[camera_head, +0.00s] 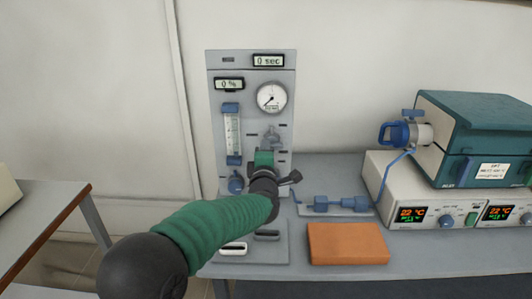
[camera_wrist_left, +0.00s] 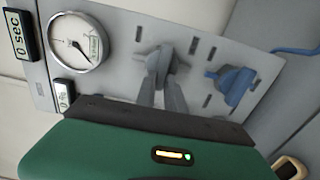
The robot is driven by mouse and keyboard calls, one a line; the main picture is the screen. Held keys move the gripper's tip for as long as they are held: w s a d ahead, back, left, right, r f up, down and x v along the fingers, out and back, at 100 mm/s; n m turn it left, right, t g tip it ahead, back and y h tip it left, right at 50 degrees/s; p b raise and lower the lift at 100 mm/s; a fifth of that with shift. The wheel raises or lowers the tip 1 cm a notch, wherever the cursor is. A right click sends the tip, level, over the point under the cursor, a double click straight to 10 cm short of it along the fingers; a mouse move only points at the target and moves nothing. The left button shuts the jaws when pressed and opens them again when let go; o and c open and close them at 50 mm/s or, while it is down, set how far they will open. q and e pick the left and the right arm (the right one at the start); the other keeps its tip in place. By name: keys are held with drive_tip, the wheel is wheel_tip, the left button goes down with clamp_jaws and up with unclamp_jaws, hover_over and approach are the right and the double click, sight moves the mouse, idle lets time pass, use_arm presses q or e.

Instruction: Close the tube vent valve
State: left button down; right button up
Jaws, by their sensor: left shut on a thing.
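The upright grey control panel (camera_head: 216,120) stands on the bench, with a grey valve knob (camera_head: 271,135) right of its middle and a blue valve knob (camera_head: 236,185) lower left. My left gripper (camera_wrist_left: 162,82) is in front of the panel, its two fingers shut on the grey valve knob (camera_wrist_left: 153,60). The blue knob (camera_wrist_left: 232,86) is apart from the fingers in the left wrist view. My left arm hides part of the lower panel in the head view. I cannot read which knob is the tube vent valve. My right gripper is not in view.
The panel has a dial gauge (camera_head: 272,97), a flow tube (camera_head: 232,134) and displays reading "0 sec" and "0 %". An orange-brown block (camera_head: 347,244) and blue fitting (camera_head: 335,205) lie to the right. The teal furnace (camera_head: 480,125) sits on control units at far right.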

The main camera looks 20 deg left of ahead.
use_arm(q)
drive_tip(key=shift+f, duration=0.25)
drive_tip(key=c, duration=1.4)
unclamp_jaws()
drive_tip(key=shift+c, duration=0.2)
drive_tip(key=shift+r, duration=0.1)
drive_tip(key=v, duration=1.6)
drive_tip(key=shift+s+p, duration=0.35)
drive_tip(key=shift+p, duration=0.05)
drive_tip(key=shift+d, duration=0.1)
